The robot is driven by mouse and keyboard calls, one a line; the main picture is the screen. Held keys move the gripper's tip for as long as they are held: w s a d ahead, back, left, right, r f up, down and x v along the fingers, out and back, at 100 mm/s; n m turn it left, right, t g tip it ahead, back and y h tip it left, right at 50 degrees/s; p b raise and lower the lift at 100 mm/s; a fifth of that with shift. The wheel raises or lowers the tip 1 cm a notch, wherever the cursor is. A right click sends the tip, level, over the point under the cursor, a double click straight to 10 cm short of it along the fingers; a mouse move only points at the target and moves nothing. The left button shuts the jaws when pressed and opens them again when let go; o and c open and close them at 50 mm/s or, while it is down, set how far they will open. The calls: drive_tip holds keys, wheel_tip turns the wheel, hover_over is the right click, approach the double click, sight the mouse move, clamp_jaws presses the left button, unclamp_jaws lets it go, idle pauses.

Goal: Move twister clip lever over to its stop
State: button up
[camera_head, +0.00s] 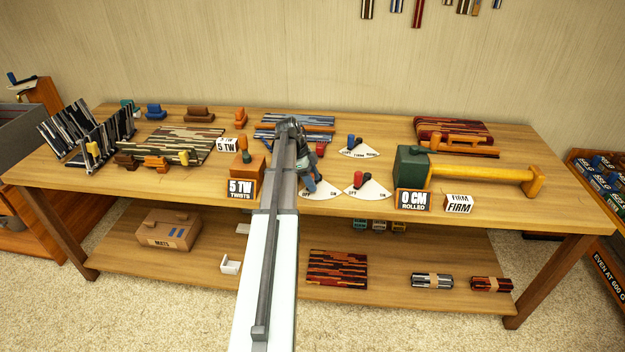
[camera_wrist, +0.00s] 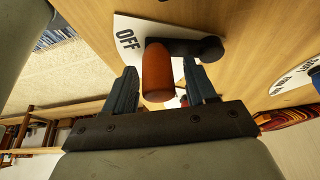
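In the wrist view, a lever with an orange-brown knob (camera_wrist: 157,68) and a black pivot lies over a white plate (camera_wrist: 128,36) marked OFF. The knob is on the OFF side. No label naming the clip is readable. My gripper (camera_wrist: 160,85) is open, one dark blue finger on either side of the knob, with gaps showing. In the head view my gripper (camera_head: 309,184) is low over a white fan-shaped plate (camera_head: 326,190) at the table's front, and my arm hides the lever there.
A red-knobbed lever (camera_head: 358,179) on an OFF/ON plate stands just right. A blue-knobbed lever (camera_head: 351,142) is behind it. The 5 TW sign (camera_head: 241,189) is left of my arm. A green and yellow roller device (camera_head: 411,165) stands farther right.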

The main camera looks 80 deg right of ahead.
drive_tip(key=v, duration=1.4)
drive_tip(key=shift+w+f, duration=0.15)
idle(0.4)
